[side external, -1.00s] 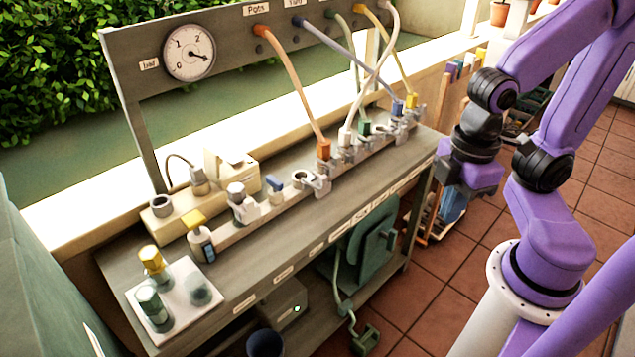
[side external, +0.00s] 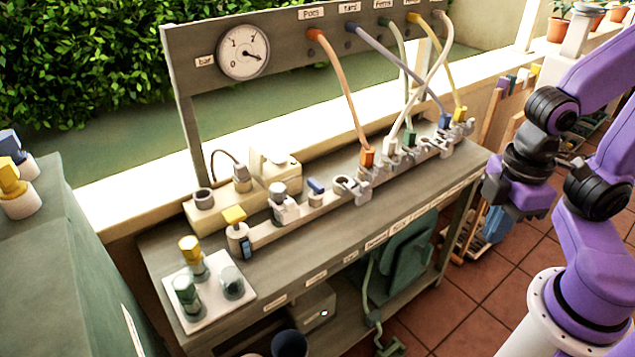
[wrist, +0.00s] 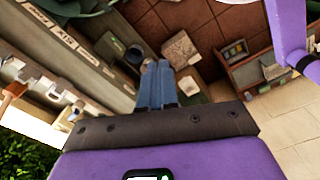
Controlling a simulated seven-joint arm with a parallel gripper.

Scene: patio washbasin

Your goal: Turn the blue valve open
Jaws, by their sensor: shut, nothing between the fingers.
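A small blue valve handle (side external: 316,186) stands on the pale pipe block along the bench, between a white-capped fitting and a grey clamp-like fitting. Its exact turn angle is too small to tell. My gripper (side external: 496,224) hangs beyond the right end of the bench, well apart from the valve and pointing down. In the wrist view my gripper's two blue-grey fingers (wrist: 156,84) are together with nothing between them. I cannot make out the blue valve in the wrist view.
The bench (side external: 350,235) carries a yellow-handled valve (side external: 234,215) and a white tray (side external: 208,308) with several capped pieces. Coloured hoses, including an orange one (side external: 345,95), arch from the back panel to the block. A gauge (side external: 243,52) is mounted at upper left.

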